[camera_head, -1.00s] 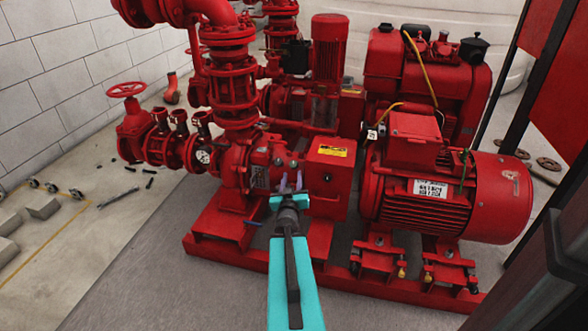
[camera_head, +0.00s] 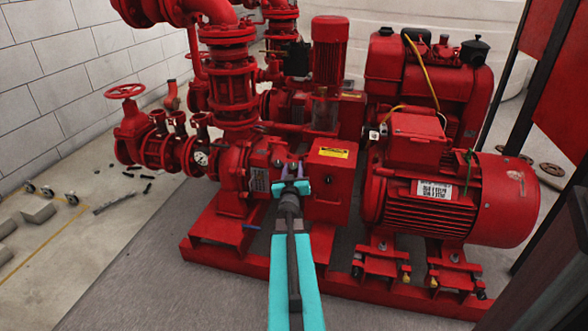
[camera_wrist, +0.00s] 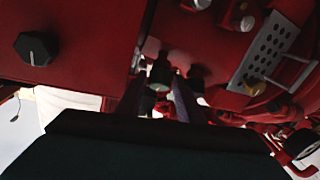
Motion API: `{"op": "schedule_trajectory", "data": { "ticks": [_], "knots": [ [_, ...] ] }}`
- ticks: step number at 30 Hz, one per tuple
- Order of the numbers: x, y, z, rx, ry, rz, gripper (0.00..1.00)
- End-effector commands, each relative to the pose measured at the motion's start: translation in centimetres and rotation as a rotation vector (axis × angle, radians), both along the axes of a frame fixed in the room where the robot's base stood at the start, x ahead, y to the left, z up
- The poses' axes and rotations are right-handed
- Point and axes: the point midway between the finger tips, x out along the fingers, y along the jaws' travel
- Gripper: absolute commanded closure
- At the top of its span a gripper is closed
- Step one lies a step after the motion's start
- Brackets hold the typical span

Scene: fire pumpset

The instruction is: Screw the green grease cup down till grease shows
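My gripper (camera_head: 290,170) is at the red pump's bearing housing (camera_head: 262,162), between the pump casing and the red box with a yellow label (camera_head: 331,178). In the wrist view its two fingers (camera_wrist: 160,88) stand apart. A small dark round fitting (camera_wrist: 161,72) shows between and just beyond the fingertips; whether they touch it cannot be told. Its colour is too dark to tell if it is the green grease cup. No grease can be made out. In the head view the fingers partly hide the fittings there.
The red motor (camera_head: 450,195) stands at the right on the red base frame (camera_head: 225,262). Pipes and a handwheel valve (camera_head: 132,125) stand at the left. A dark knob (camera_wrist: 36,48) is on the box's face in the wrist view. Floor is clear in front.

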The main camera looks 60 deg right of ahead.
Motion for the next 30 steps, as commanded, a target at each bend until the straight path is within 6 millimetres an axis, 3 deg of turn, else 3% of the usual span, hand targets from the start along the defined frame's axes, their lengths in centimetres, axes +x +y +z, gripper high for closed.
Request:
{"op": "schedule_trajectory", "data": {
  "ticks": [6,17,18,23,30],
  "knots": [
    [0.59,-1.17,-0.08,0.0,0.001,0.0,0.67],
    [0.65,-1.34,0.0,0.001,0.0,-0.001,0.67],
    [0.65,-1.34,0.0,0.001,0.0,-0.001,0.68],
    [0.64,-1.35,-0.01,0.0,0.0,-0.001,0.95],
    [0.65,-1.35,0.05,0.001,-0.002,-0.002,0.97]
  ]
}}
